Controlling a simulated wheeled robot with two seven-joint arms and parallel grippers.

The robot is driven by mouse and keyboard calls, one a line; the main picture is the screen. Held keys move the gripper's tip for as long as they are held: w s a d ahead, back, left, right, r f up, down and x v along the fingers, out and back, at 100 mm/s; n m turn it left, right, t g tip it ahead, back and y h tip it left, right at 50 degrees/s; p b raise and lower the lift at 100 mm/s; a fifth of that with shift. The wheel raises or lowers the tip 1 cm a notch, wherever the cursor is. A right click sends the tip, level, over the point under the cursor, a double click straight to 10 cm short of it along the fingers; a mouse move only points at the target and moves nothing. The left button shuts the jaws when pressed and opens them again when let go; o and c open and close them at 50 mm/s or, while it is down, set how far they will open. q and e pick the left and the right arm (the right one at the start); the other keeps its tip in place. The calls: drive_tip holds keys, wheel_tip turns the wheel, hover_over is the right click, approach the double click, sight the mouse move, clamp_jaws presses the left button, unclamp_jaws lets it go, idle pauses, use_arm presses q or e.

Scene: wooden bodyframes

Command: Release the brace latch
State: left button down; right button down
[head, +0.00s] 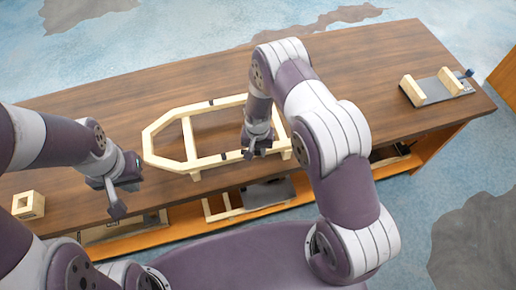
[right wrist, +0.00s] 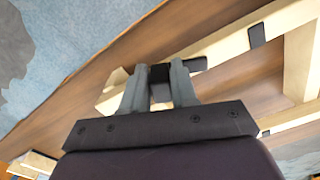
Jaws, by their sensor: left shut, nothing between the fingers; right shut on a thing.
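A pale wooden bodyframe (head: 161,122) with a pointed left end lies on the brown table, with small black fittings on its rails. My right gripper (head: 254,152) is down at its near rail, towards the right end. In the right wrist view, my right gripper's fingers (right wrist: 158,88) are shut on a small black piece (right wrist: 160,75) at the wooden rail, which looks like the brace latch; the fingers hide part of it. My left gripper (head: 117,210) is shut and empty near the table's front edge, left of the bodyframe and apart from it.
A small hollow wooden block (head: 28,205) sits at the table's left. A grey plate with two wooden blocks (head: 413,91) lies at the far right. A lower shelf (head: 190,215) holds grey and wooden parts. The table between bodyframe and plate is clear.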

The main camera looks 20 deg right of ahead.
drive_tip(key=c, duration=1)
unclamp_jaws()
drive_tip(key=shift+o, duration=0.2)
drive_tip(key=shift+r, duration=0.15)
drive_tip(key=shift+r+b, duration=0.3)
drive_tip(key=shift+r, duration=0.05)
wheel_tip(320, 180, up, 12)
drive_tip(key=b, duration=0.3)
drive_tip(key=shift+f, duration=0.1)
